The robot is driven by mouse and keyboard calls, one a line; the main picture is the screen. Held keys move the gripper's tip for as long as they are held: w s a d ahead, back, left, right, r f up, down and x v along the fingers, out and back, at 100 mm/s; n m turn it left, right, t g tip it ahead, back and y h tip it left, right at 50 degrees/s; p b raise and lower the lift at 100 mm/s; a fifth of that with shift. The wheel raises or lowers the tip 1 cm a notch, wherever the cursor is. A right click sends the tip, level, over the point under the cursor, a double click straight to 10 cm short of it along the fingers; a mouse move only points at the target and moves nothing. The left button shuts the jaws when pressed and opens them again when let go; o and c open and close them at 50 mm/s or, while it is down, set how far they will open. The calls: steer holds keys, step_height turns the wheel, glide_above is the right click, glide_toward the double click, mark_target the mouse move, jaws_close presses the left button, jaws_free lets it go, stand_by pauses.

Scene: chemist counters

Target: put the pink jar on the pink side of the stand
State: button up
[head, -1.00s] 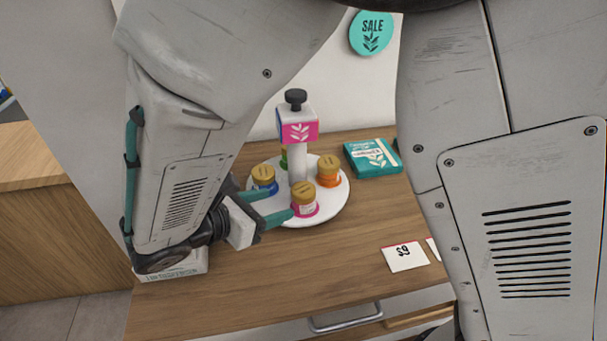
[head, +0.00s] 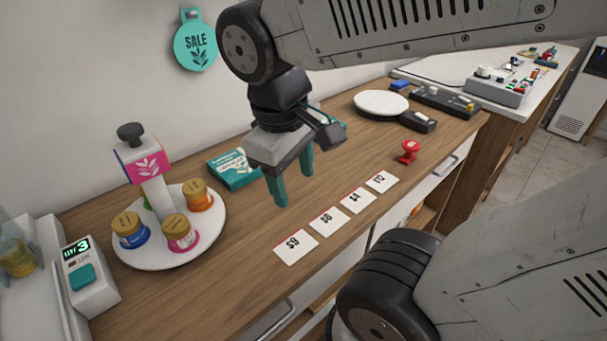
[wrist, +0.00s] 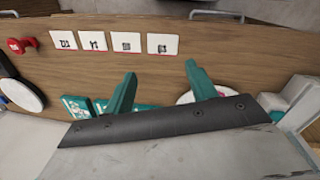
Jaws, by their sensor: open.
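The pink jar (head: 181,234), with a gold lid, stands upright on the white round stand (head: 214,228) in the head view. It is on the disc's near side. The stand's post carries a pink sign (head: 146,165) with a white leaf, facing the same near side. A blue jar (head: 130,233), an orange jar (head: 198,198) and a partly hidden green jar also stand on the disc. My gripper (head: 293,183) is open and empty, above the counter to the right of the stand, apart from the jars. Its teal fingers also show in the wrist view (wrist: 161,72).
A teal box (head: 232,170) lies behind, between stand and gripper. Several price cards (head: 327,219) line the counter's front. A red knobbed item (head: 408,151) is further right. A device with a green display (head: 85,278) stands at left. A white round plate (head: 381,103) is at back right.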

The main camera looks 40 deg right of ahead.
steer(key=s+m, duration=0.1)
steer(key=s+m+t+y, duration=0.1)
steer(key=m, duration=0.1)
steer(key=shift+s+d+r+t+y, duration=0.1)
steer(key=shift+d+r+t+y, duration=0.1)
steer(key=shift+r+t+y, duration=0.15)
stand_by(0.9)
